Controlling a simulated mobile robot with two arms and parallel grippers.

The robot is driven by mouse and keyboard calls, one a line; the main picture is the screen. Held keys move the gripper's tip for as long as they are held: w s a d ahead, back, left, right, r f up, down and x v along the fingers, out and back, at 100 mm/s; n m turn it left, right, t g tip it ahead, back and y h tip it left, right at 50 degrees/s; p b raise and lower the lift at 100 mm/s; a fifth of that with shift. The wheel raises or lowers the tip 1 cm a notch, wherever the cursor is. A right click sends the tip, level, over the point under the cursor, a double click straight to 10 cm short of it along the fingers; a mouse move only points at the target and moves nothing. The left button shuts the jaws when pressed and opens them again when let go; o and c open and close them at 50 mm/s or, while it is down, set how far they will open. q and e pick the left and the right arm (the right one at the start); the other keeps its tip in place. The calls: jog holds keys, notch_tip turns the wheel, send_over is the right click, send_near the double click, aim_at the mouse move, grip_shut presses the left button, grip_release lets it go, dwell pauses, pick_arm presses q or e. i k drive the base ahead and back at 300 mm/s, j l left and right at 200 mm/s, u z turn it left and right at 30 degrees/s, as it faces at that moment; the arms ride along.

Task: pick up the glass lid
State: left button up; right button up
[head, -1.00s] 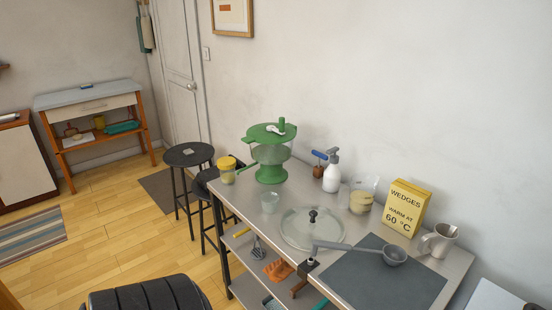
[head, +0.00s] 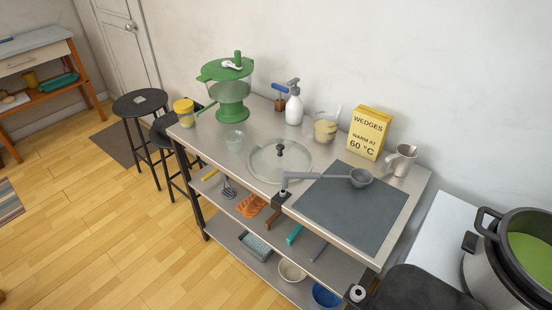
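The glass lid (head: 265,164) lies flat on the metal table (head: 187,142), near its middle. It is a clear round disc with a pale rim and a black knob (head: 280,148) on top. A grey ladle (head: 330,176) lies just in front and to the right, its handle end close to the lid's rim. Neither of my grippers can be made out in the head view.
A dark mat (head: 350,214) covers the table's right part. Behind the lid stand a white spray bottle (head: 294,106), a jar (head: 326,128) and a yellow box (head: 369,133). A glass (head: 234,141) and a green spinner (head: 230,90) stand left. A pot (head: 510,255) is at right.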

aim_at(267, 161)
jog(key=z, duration=1.9)
jog(key=u, duration=1.9)
jog(key=z, duration=0.5)
jog(key=i+j+z, duration=0.1)
jog(key=z, duration=0.3)
jog(key=j+z, duration=0.65)
jog(key=j, duration=0.5)
jog(key=j+z, duration=0.25)
jog(key=j, duration=0.5)
